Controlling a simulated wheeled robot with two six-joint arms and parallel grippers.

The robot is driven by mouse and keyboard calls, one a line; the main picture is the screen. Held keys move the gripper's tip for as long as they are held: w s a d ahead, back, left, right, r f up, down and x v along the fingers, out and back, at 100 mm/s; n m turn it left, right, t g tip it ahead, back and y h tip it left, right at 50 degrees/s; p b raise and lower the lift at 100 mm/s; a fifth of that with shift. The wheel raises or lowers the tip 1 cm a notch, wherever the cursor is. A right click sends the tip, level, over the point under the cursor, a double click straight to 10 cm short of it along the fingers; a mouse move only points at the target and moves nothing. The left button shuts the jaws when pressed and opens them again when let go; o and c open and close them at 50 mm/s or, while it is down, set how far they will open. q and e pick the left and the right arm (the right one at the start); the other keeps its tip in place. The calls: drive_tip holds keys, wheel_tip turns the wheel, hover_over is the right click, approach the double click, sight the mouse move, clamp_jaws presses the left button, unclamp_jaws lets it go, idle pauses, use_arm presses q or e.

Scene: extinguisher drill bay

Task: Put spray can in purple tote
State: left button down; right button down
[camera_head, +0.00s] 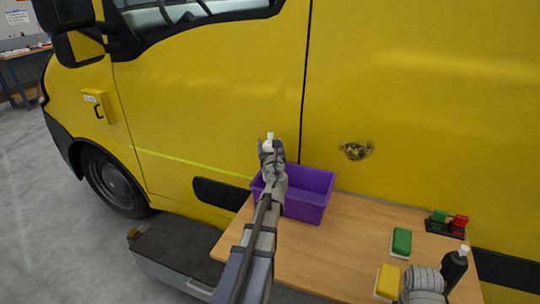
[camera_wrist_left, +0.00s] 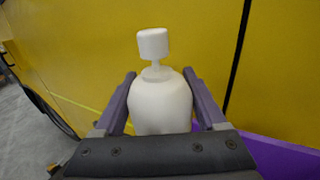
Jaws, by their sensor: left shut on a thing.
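A white spray can (camera_wrist_left: 160,103) with a white nozzle on a thin neck is upright between the fingers of my left gripper (camera_wrist_left: 161,100), which is shut on it. In the head view the left gripper (camera_head: 271,152) and the white top of the can (camera_head: 269,138) appear over the left end of the purple tote (camera_head: 312,206). The arm hides part of the tote, and the height of the can above it is hard to tell. Grey parts that look like my right arm's end (camera_head: 424,283) show at the lower right; its fingers cannot be made out.
The tote stands on a wooden table (camera_head: 335,250) beside a yellow van (camera_head: 210,100). A green sponge (camera_head: 401,242), a yellow sponge (camera_head: 387,281), a black bottle (camera_head: 455,268) and a dark holder with green and red items (camera_head: 446,225) are at the table's right.

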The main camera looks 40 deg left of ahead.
use_arm(q)
drive_tip(key=shift+f+b, duration=0.9)
drive_tip(key=shift+f, duration=0.45)
drive_tip(key=shift+f+b, duration=0.6)
drive_tip(key=shift+b, duration=0.05)
unclamp_jaws()
drive_tip(key=shift+r, duration=0.15)
drive_tip(key=r+p+v, duration=0.1)
drive_tip(key=v, duration=1.1)
